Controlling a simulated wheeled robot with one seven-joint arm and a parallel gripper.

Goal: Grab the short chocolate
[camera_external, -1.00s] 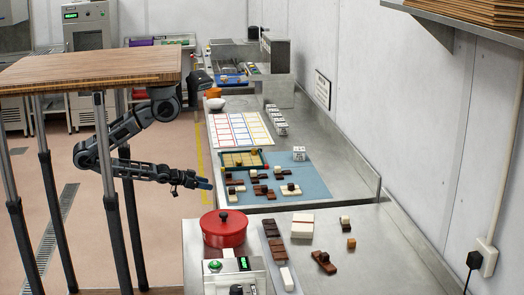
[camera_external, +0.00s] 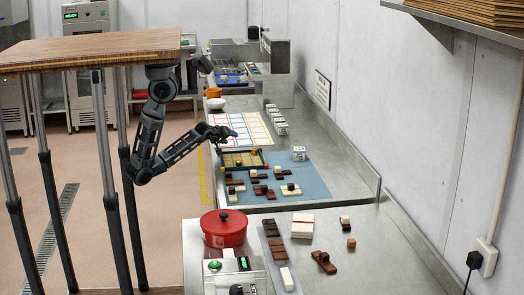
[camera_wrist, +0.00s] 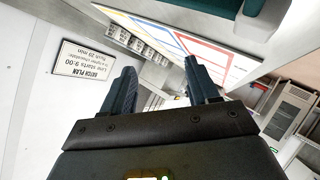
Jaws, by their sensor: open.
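Several brown and white chocolate pieces (camera_external: 262,190) lie on a blue mat (camera_external: 315,185), some stacked on others. They are small in the outside view, and I cannot tell which is the short chocolate. My gripper (camera_external: 229,132) is above the counter, just behind a dark-framed tray (camera_external: 228,160) with a tan gridded inside and a few small pieces. In the wrist view my gripper (camera_wrist: 160,82) has its two fingers spread with nothing between them. No chocolate shows clearly in that view.
A white sheet with coloured grid lines (camera_external: 250,125) lies behind the tray. Small white labelled blocks (camera_external: 280,128) line the wall side. A red pot (camera_external: 223,230) and more chocolate bars (camera_external: 275,245) stand on the front counter. A wall sign (camera_wrist: 85,62) shows in the wrist view.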

